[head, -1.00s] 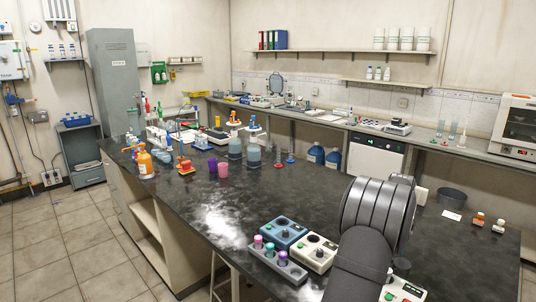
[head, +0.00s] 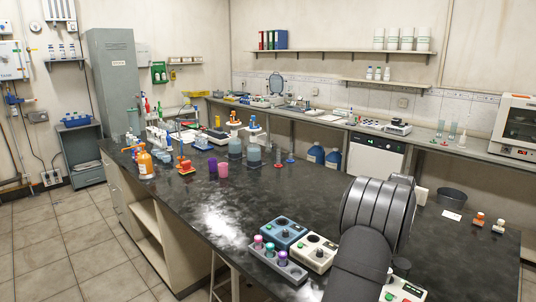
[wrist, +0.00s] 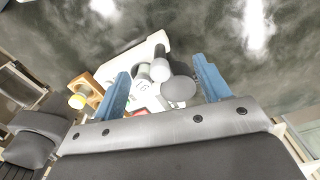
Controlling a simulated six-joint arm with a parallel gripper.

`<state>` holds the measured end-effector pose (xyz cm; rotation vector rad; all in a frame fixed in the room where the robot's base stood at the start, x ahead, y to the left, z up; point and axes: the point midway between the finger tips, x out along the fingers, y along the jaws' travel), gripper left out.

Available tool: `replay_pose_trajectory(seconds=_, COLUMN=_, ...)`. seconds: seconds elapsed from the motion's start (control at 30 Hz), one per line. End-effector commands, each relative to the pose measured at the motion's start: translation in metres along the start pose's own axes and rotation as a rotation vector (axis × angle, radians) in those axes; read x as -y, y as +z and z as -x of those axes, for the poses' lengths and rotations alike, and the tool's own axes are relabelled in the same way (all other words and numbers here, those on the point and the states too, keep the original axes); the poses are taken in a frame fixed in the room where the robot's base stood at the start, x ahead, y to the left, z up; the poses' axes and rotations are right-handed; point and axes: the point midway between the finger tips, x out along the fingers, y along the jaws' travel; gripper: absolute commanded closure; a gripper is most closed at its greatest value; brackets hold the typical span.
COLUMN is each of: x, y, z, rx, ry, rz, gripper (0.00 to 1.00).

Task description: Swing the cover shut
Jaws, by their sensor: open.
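A round dark lid (head: 276,83) stands raised on the far back bench; I cannot tell for sure that it is the cover. A white instrument (head: 405,289) with a small display and green button is partly hidden behind my arm at the front right. In the wrist view, my gripper (wrist: 160,66) has two blue fingers spread wide apart with nothing held. Between and beyond them show a white device (wrist: 150,48), grey cylinders (wrist: 159,70) and a flat grey disc (wrist: 180,90). The fingers are hidden in the head view.
Small control boxes (head: 285,232) and a rack of coloured-cap vials (head: 280,259) stand left of my arm.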

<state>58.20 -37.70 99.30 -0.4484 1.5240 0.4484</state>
Motion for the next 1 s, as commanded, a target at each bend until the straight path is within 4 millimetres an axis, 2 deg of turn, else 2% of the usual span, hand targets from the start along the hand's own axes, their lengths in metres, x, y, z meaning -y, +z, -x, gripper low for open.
replay_pose_trajectory(seconds=0.6, x=0.0, y=0.0, z=0.0, rx=0.0, ry=0.0, rz=0.673, gripper=0.31)
replay_pose_trajectory(seconds=0.93, x=0.0, y=0.0, z=0.0, rx=0.0, ry=0.0, rz=0.739, gripper=0.31)
replay_pose_trajectory(seconds=1.0, x=0.0, y=0.0, z=0.0, rx=0.0, ry=0.0, rz=0.739, gripper=0.43)
